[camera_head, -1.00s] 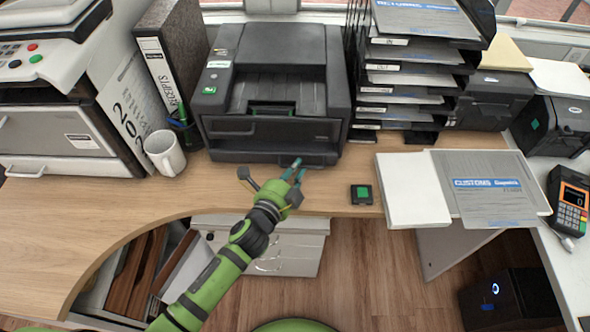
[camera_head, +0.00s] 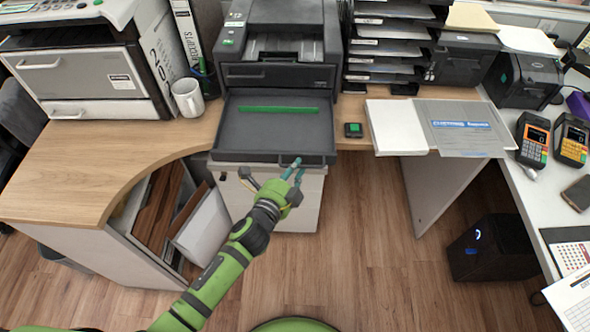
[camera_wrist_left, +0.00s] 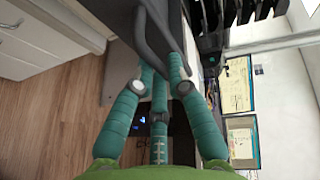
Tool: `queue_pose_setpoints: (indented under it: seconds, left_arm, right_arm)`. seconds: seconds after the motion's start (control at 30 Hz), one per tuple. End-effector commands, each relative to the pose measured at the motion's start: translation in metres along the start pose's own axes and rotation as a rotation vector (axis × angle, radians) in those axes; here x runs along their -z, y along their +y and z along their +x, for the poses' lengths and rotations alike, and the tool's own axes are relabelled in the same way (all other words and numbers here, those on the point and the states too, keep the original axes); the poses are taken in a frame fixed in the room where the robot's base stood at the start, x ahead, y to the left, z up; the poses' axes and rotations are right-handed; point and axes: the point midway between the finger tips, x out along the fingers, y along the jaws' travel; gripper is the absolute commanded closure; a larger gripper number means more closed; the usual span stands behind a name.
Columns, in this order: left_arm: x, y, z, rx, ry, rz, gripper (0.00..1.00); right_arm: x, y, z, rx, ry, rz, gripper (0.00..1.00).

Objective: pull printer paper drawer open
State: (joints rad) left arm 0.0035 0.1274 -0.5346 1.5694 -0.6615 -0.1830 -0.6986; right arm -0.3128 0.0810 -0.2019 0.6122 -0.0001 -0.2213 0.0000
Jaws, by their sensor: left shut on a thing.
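The dark grey printer (camera_head: 282,40) stands at the back of the wooden counter. Its paper drawer (camera_head: 246,135) is pulled well out toward me, its tray showing a green strip inside. The drawer front reaches out over the counter's front edge. My left gripper (camera_head: 278,175) is at the drawer front. In the left wrist view, the teal fingers of my left gripper (camera_wrist_left: 160,78) are closed around the dark bar handle (camera_wrist_left: 147,42). My right gripper is not in view.
A white mug (camera_head: 187,98) stands left of the printer. A small black box with a green top (camera_head: 353,130) and white papers (camera_head: 396,127) lie to the right. A white cabinet (camera_head: 300,200) stands below the drawer. The floor in front is clear.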

Motion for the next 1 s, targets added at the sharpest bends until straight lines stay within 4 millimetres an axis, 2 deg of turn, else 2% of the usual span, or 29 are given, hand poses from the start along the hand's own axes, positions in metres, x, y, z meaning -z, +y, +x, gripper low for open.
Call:
queue_pose_setpoints:
  seconds: [0.23,0.3,0.33,0.73,0.87,1.0]
  left_arm:
    - [-0.001,-0.002,0.001,0.003,-0.001,-0.001,1.00]
    - [-0.001,-0.001,0.000,0.002,-0.001,-0.001,0.65]
    - [-0.001,-0.001,0.000,0.002,-0.001,-0.001,0.60]
    - [-0.001,0.000,-0.005,0.000,-0.001,0.000,0.60]
    - [-0.001,0.001,-0.022,0.000,0.000,0.000,0.60]
    - [0.000,0.001,-0.053,-0.001,0.000,-0.001,0.60]
  right_arm:
    - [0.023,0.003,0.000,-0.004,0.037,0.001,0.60]
    - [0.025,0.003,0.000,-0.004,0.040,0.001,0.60]
    - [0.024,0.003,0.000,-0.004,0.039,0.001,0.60]
    - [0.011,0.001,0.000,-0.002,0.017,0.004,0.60]
    - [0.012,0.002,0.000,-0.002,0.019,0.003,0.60]
    - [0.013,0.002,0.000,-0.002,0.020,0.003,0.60]
